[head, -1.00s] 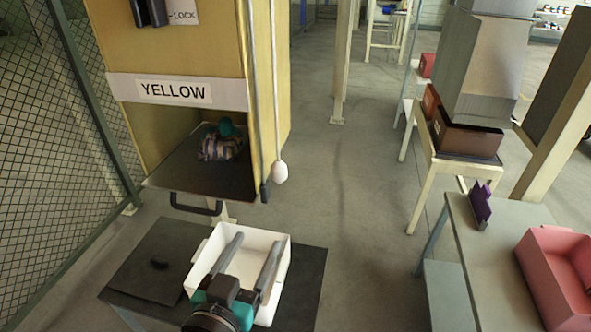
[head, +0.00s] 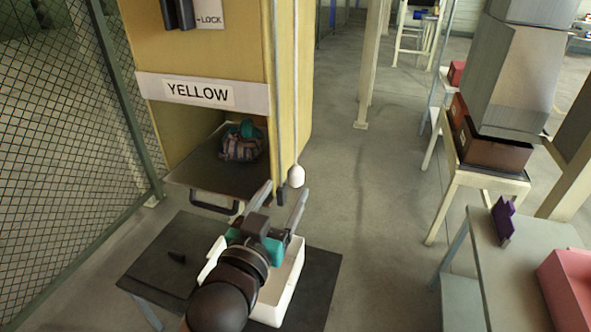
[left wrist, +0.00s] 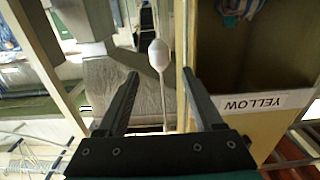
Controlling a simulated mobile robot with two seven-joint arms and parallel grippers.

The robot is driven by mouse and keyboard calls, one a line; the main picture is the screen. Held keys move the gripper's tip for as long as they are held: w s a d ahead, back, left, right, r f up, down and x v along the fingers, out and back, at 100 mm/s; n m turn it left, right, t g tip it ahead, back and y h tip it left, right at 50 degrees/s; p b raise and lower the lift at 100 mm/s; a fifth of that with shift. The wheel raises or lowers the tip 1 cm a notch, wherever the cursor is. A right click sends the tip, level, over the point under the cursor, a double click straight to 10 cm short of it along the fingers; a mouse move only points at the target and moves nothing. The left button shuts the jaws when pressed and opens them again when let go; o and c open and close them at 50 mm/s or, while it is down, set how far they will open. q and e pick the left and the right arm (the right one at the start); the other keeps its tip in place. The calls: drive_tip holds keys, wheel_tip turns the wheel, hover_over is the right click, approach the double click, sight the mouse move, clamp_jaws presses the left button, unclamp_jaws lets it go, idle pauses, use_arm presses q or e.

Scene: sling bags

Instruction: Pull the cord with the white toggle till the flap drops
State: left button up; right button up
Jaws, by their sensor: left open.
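The white toggle (head: 296,176) hangs on its cord (head: 293,90) at the right front of the yellow cabinet. My left gripper (head: 287,188) is open, its fingertips close to the toggle. In the left wrist view the toggle (left wrist: 159,54) appears just past the fingertips (left wrist: 160,74), its cord running between the fingers in the picture. I cannot tell whether they touch. The dark flap (head: 205,172) with a black handle (head: 213,208) bears a striped bag (head: 242,145). My right gripper is not in view.
A white bin (head: 290,285) stands on a dark low table (head: 322,290) below my left gripper. A mesh fence (head: 70,190) is on the left. Tables with boxes stand on the right. The floor between (head: 375,200) is clear.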

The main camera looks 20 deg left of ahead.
sight(293, 178)
use_arm(q)
drive_tip(key=w, duration=0.7)
drive_tip(key=shift+w+d, duration=0.15)
clamp_jaws()
idle(0.5)
idle(0.8)
